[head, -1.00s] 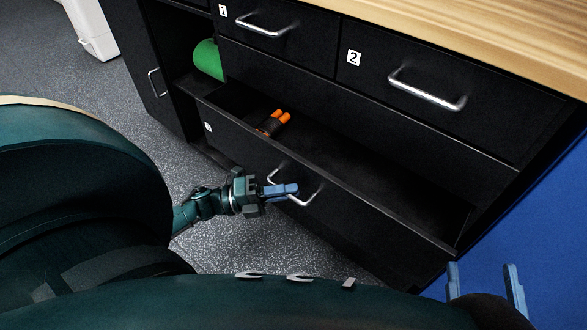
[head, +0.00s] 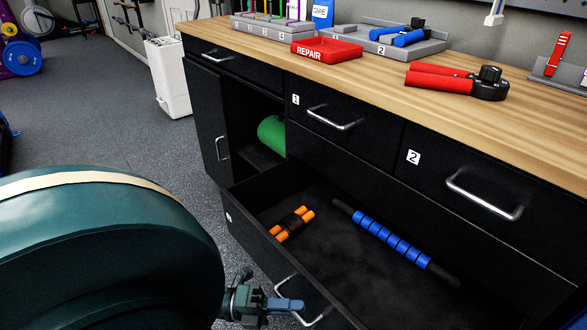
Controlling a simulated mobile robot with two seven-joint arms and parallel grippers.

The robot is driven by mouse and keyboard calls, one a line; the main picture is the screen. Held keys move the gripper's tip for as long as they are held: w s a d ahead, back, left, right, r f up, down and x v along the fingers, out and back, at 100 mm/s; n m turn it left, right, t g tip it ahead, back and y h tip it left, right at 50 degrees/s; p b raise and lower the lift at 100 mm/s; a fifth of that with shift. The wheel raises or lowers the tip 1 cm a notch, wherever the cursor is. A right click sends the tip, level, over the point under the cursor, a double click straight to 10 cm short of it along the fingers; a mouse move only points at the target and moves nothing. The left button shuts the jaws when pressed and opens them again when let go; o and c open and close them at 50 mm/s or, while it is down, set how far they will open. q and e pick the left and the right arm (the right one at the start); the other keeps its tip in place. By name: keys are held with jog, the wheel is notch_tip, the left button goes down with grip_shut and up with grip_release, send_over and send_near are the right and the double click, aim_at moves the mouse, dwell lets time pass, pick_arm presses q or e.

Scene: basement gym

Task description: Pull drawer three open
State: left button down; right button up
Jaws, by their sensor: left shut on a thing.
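Drawer three (head: 250,238), the low wide black one, stands well open below drawers 1 and 2. Its number label is at its left end, too oblique to read. Its silver bar handle (head: 281,286) is at the bottom of the head view. My left gripper (head: 296,304) is shut on this handle, its blue fingers across the bar. Inside the drawer lie an orange-and-black hand grip (head: 292,224) and a blue beaded massage stick (head: 391,241). My right gripper is out of view.
Drawer 1 (head: 316,112) and drawer 2 (head: 447,183) are closed. A green roller (head: 272,133) lies in the open cubby. Grey floor (head: 100,120) is free at left.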

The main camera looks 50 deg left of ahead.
pick_arm(q)
jog(key=shift+a, duration=0.1)
jog(key=c, duration=1.5)
grip_release()
jog(key=v, duration=1.3)
